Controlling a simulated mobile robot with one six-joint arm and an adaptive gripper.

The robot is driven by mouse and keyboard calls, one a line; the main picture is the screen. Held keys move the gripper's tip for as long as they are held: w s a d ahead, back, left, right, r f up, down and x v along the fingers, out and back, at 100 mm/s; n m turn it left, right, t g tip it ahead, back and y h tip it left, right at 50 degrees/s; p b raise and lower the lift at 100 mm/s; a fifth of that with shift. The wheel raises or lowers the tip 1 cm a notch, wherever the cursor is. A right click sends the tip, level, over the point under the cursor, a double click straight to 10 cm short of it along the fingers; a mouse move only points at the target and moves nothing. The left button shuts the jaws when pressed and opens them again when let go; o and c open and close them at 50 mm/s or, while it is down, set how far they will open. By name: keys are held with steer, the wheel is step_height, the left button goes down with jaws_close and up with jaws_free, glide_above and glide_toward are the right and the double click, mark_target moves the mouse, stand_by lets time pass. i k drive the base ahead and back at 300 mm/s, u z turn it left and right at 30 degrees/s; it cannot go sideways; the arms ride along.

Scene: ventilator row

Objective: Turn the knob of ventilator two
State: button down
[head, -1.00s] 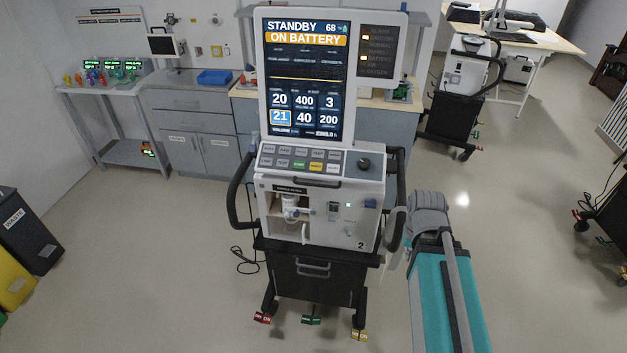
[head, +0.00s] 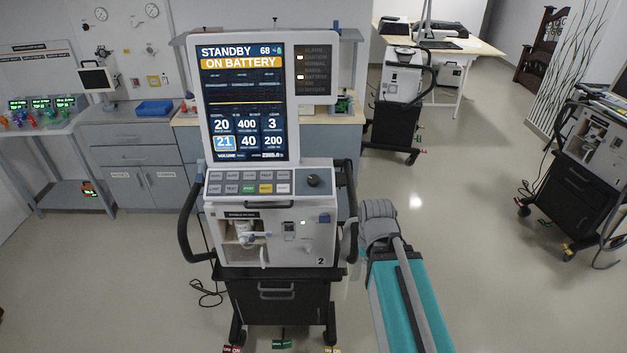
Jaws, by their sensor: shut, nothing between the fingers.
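Ventilator two (head: 265,240) stands upright in front of me on a black cart, with a "2" on its lower right front. Its dark round knob (head: 313,181) sits at the right end of the sloped key panel. Its screen (head: 243,105) reads "STANDBY" and "ON BATTERY"; the "21" box is highlighted pale. My teal and grey arm (head: 400,300) rises from the bottom edge just right of the ventilator. Its grey joint (head: 378,222) is beside the right cart handle. I cannot make out my gripper; nothing visible touches the knob.
Another ventilator (head: 590,140) stands on a cart at the right edge, and one more (head: 400,80) is at the back by a wooden desk (head: 450,45). Grey cabinets (head: 140,180) line the back left. A black cable (head: 208,293) lies left of the cart.

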mark_target(312, 180)
steer(key=k, duration=1)
steer(key=u, duration=0.95)
steer(key=i, duration=1.15)
steer(key=z, duration=0.05)
